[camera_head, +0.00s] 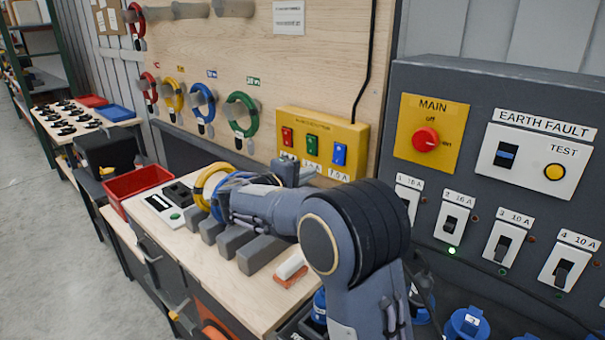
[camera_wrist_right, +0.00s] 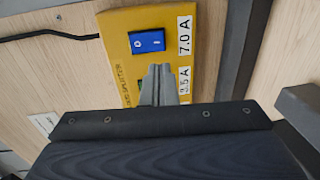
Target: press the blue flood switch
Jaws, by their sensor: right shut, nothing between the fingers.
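The blue switch (camera_head: 339,154) is the rightmost of three rockers on a yellow box (camera_head: 325,128) fixed to the wooden wall board. In the right wrist view the same blue switch (camera_wrist_right: 147,41) shows unobstructed, beside a "7.0 A" label. My right gripper (camera_wrist_right: 160,72) is shut and empty. In that view its fingertips appear just below the blue switch and cover most of the green switch. The gap to the box is hard to judge. In the head view my right gripper (camera_head: 292,172) is below the box, partly hidden by its own arm. My left gripper is out of view.
The box also carries a red switch (camera_head: 287,137) and a green switch (camera_head: 312,145). A grey breaker panel (camera_head: 470,90) stands at the right. Coloured cable loops hang on the board.

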